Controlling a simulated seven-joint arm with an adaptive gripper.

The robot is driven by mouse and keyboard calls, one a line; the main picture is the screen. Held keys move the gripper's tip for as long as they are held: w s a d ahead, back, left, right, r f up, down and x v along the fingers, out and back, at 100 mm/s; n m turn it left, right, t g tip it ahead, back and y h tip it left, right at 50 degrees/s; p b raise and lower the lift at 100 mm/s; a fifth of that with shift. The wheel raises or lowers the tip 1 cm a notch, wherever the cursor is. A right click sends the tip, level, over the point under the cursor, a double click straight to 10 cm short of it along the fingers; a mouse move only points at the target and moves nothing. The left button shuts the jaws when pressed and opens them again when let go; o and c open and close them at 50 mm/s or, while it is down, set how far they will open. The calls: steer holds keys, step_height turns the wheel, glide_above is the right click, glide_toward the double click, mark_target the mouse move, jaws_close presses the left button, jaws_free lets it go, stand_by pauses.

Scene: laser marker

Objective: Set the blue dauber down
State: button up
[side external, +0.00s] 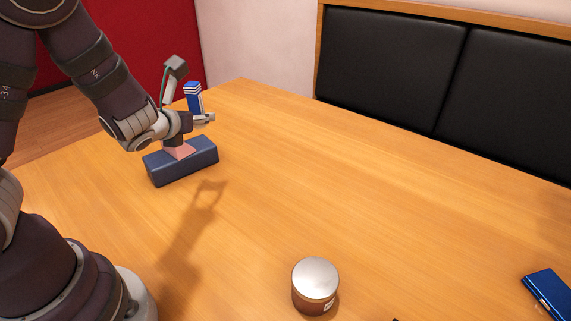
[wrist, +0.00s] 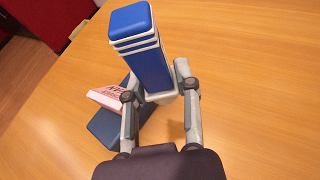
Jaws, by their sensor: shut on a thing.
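The blue dauber (side external: 193,97), with white bands near its top, stands up out of my gripper (side external: 205,119) in the side external view. In the wrist view the blue dauber (wrist: 143,50) is between the two fingers of my gripper (wrist: 160,95), which is shut on its lower part. It is held above the table (side external: 250,190). Its lower end is hidden by the fingers.
A jar with a silver lid (side external: 315,278) stands at the front. A blue box (side external: 549,292) lies at the right edge. The middle of the table is clear.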

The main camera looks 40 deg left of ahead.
steer(key=s+a+n+g+y, duration=0.5)
steer(key=s+a+n+g, duration=0.2)
steer(key=s+a, duration=0.8)
steer(key=f, duration=0.9)
steer(key=shift+w+a, duration=0.1)
steer(key=shift+w, duration=0.2)
steer(key=shift+a+f+y, duration=0.1)
steer(key=shift+f+y, duration=0.2)
glide_above(128, 152)
steer(key=shift+f, duration=2.55)
steer(key=o, duration=1)
steer(key=shift+f, duration=0.1)
